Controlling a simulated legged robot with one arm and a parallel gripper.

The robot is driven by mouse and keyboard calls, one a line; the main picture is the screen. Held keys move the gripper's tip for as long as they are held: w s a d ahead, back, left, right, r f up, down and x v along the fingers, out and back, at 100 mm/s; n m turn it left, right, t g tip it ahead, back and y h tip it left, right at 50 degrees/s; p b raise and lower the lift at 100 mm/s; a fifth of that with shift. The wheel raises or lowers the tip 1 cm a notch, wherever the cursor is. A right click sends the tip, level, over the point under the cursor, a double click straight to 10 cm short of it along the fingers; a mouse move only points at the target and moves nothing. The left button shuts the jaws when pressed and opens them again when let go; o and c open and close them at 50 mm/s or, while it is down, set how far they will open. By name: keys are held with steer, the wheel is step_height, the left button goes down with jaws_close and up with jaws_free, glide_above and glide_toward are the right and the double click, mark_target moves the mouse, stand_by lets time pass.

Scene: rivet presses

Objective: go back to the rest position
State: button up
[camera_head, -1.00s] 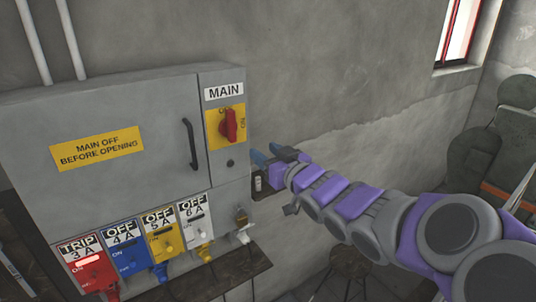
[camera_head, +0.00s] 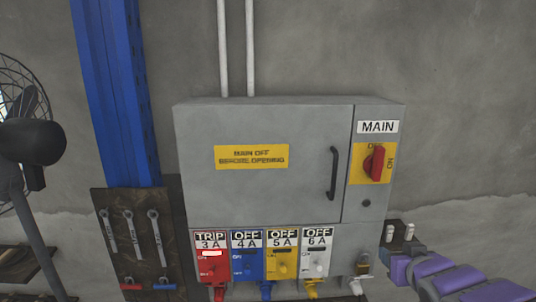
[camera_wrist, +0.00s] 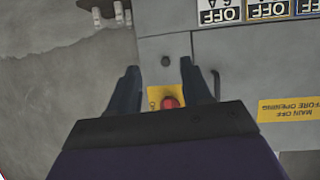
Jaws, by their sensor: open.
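My gripper (camera_wrist: 159,64) is open and empty in the wrist view, its two dark fingers spread apart. It points over the grey electrical cabinet (camera_head: 260,190), which appears upside down there. The red MAIN knob (camera_head: 375,163) stands roughly upright on its yellow plate; in the wrist view the knob (camera_wrist: 170,102) shows between the fingers, near their base. I see no contact with it. In the head view my purple arm is at the lower right, beside the cabinet's lower right corner, and the fingers are hard to make out.
Red 3 A switch (camera_head: 212,265) reads TRIP; blue (camera_head: 246,265), yellow (camera_head: 281,264) and white (camera_head: 317,262) switches read OFF. A door handle (camera_head: 333,173) stands out. A wrench board (camera_head: 137,235), blue post (camera_head: 118,90) and fan (camera_head: 30,140) are left. Bare wall lies right.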

steer(key=s+a+f+g+b, duration=0.3)
steer(key=s+a+f+g, duration=0.15)
steer(key=f, duration=0.45)
steer(key=s+a+f+g+b, duration=0.2)
steer(key=s+a+f+g, duration=0.1)
steer(key=s, duration=0.6)
steer(key=s+a+f+g+b, duration=0.2)
steer(key=s+a+f, duration=0.3)
steer(key=s, duration=0.4)
steer(key=s+a+f+g+y+b, duration=0.1)
steer(key=s+a+f+g+b, duration=0.1)
steer(key=s+f+g, duration=0.3)
steer(key=s+a, duration=0.1)
steer(key=s, duration=0.3)
steer(key=shift+a+f, duration=0.25)
steer(key=shift+a, duration=0.15)
steer(key=shift+w, duration=0.1)
steer(key=shift+c, duration=0.5)
